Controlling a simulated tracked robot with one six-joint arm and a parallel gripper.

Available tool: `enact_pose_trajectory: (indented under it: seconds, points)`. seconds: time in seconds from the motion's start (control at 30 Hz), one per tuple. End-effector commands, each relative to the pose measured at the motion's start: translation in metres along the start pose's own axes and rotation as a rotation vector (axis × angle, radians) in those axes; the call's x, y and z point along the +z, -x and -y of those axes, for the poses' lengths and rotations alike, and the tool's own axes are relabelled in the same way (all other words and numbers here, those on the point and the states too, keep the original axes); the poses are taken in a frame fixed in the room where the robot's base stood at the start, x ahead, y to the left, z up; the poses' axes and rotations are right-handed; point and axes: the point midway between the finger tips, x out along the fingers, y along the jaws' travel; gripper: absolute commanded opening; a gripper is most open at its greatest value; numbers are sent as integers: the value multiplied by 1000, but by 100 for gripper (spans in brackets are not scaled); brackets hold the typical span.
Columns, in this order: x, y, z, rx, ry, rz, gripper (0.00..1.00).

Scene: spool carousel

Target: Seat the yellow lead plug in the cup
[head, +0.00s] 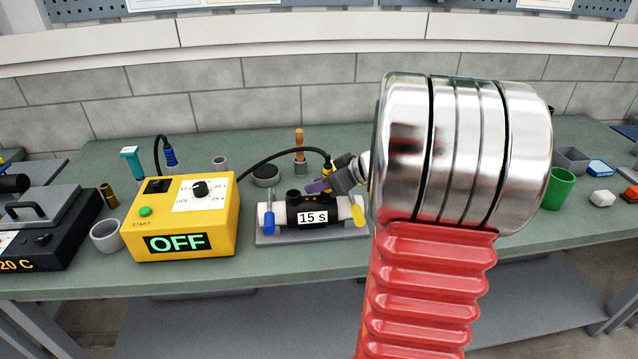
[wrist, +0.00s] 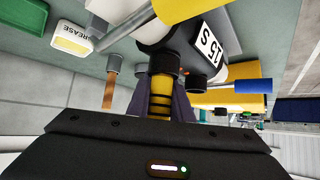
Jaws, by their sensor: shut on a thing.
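The yellow lead plug (head: 328,166) is upright with its black cable leaving the top; its banded yellow body shows in the wrist view (wrist: 160,98). My gripper (head: 322,186) is shut on it, with the dark fingers on either side in the wrist view (wrist: 160,108). The plug is over the right end of the black "15 s" fitting (head: 312,206). In the wrist view a black cup (wrist: 166,63) lies in line with the plug's end. They appear to meet, but I cannot tell how deep the plug sits. A second black cup (head: 293,197) on the left is empty.
A yellow control box (head: 180,220) reading OFF stands left, with a blue plug (head: 170,157) behind it. Blue (head: 269,220) and yellow (head: 358,213) levers flank the fitting. A wooden handle (head: 299,138) stands close behind.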

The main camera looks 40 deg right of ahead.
Motion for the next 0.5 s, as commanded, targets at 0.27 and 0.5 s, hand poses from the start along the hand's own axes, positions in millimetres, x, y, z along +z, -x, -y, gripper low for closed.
enact_pose_trajectory:
  seconds: [0.27,0.5]
  points:
    - [4,-3,0,0,0,1,22]
    - [4,-3,1,-2,0,2,39]
